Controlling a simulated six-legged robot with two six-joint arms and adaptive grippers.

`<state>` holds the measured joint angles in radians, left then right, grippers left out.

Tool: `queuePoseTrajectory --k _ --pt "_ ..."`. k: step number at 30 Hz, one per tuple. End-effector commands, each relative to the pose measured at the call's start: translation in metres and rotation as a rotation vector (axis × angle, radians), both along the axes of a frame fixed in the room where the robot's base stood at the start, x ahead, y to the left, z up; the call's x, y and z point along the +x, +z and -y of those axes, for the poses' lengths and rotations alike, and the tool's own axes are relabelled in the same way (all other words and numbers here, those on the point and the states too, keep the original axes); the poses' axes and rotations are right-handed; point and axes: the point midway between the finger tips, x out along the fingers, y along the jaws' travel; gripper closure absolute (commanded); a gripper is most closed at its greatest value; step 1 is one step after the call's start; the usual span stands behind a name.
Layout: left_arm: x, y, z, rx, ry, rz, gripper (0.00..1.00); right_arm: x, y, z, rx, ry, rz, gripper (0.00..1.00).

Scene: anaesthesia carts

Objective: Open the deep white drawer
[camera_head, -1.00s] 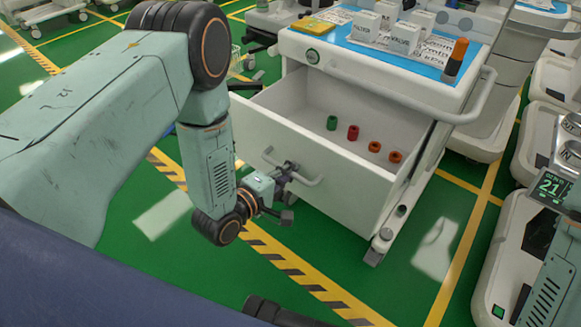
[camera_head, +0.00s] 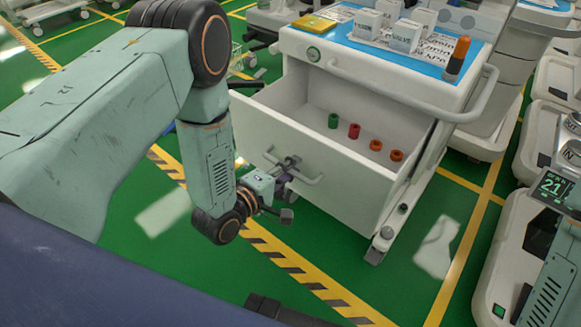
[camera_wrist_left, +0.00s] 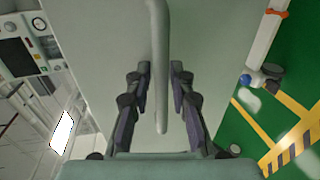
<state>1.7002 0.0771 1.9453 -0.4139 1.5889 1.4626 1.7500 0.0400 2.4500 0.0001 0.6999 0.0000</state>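The deep white drawer (camera_head: 335,178) of the white cart is pulled far out. Inside it stand a green, a red and two orange small round pieces (camera_head: 354,131). Its bar handle (camera_head: 312,181) is on the front panel and also shows in the left wrist view (camera_wrist_left: 161,110). My left gripper (camera_head: 286,167) is at the handle's left part. In the left wrist view its two fingers (camera_wrist_left: 161,78) stand apart on either side of the bar, with narrow gaps visible, so it looks open around the handle. My right gripper cannot be made out; only part of the right arm shows.
The cart's blue top (camera_head: 401,55) carries white boxes, a yellow packet (camera_head: 313,24) and an orange-capped dark bottle (camera_head: 457,58). Other carts stand close on the right and behind. Green floor with striped yellow lines (camera_head: 290,265) is clear before the drawer.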

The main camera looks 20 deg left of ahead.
Motion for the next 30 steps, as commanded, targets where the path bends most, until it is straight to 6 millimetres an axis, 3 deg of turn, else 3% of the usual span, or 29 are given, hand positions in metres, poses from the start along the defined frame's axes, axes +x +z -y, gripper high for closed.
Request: queuePoseTrajectory --k 5,16,22,30 --pt "-0.02 0.003 -0.008 0.0 0.004 -0.006 0.78 0.0 0.0 0.0 0.0 0.0 0.0 0.6" --pt "-0.087 0.019 -0.033 -0.002 0.005 -0.004 0.78 0.0 0.0 0.0 0.0 0.0 0.0 0.6" --pt "-0.104 0.023 -0.038 -0.001 0.002 0.0 0.78 0.0 0.0 0.0 0.0 0.0 0.0 0.6" --pt "-0.109 0.024 -0.039 0.001 0.0 0.001 0.78 0.0 0.0 0.0 0.0 0.0 0.0 0.6"
